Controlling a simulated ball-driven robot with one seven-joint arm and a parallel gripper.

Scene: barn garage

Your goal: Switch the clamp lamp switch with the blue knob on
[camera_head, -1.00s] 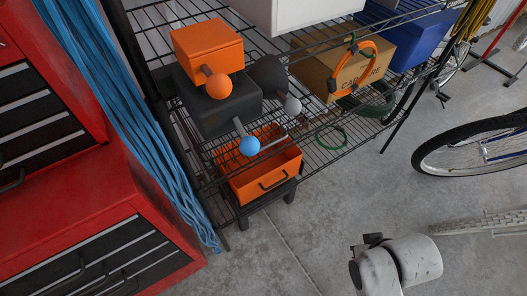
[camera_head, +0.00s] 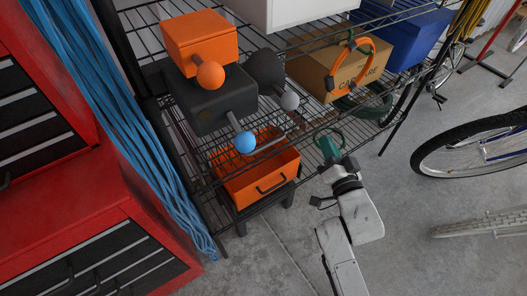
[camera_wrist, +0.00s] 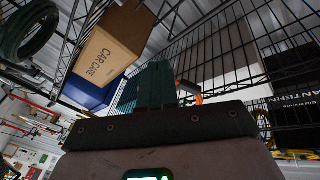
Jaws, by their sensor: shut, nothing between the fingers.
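The blue knob (camera_head: 244,142) sits at the end of a short lever on a dark grey box (camera_head: 208,103), in the head view. The lever points down and toward the front. My gripper (camera_head: 327,146) has green fingers and is shut and empty. It is to the right of the blue knob, clearly apart from it in the picture, at the front of the wire rack. In the wrist view the shut green fingers (camera_wrist: 155,86) point up under the rack. I cannot make out the blue knob there.
An orange box with an orange knob (camera_head: 210,74) and a dark round part with a grey knob (camera_head: 290,101) are close by. An orange bin (camera_head: 262,178) is below the blue knob. A cardboard box (camera_head: 335,75) stands right. Wire rack bars surround them.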

